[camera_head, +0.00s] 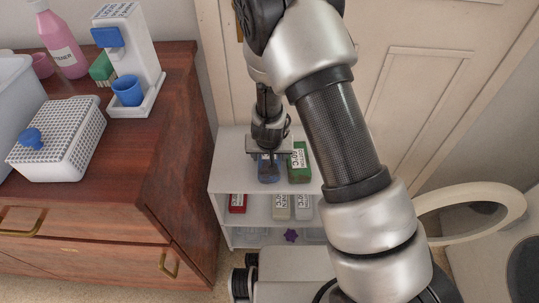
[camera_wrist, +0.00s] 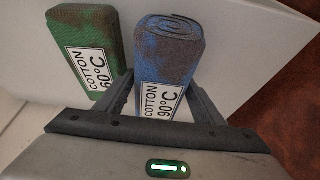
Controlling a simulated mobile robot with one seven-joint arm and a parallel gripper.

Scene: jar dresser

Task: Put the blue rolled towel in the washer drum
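The blue rolled towel (camera_wrist: 168,52) has a spiral end and a white "COTTON 90°C" label. In the head view the blue towel (camera_head: 268,170) stands on the top of a white shelf unit, under my gripper (camera_head: 268,152). In the wrist view my gripper (camera_wrist: 162,88) has its fingers apart, one on each side of the towel near its label; whether they touch it I cannot tell. A pale round ring (camera_head: 478,210), apparently the washer door, stands at the right. A dark rounded opening or window shows at the lower right edge; the drum's inside is not clearly visible.
A green "COTTON 60°C" towel (camera_head: 299,163) stands close beside the blue one. The white shelf unit (camera_head: 228,160) holds red and pale rolls lower down. A wooden dresser (camera_head: 178,130) carries a basket (camera_head: 62,140) and bottles at left. A door stands behind.

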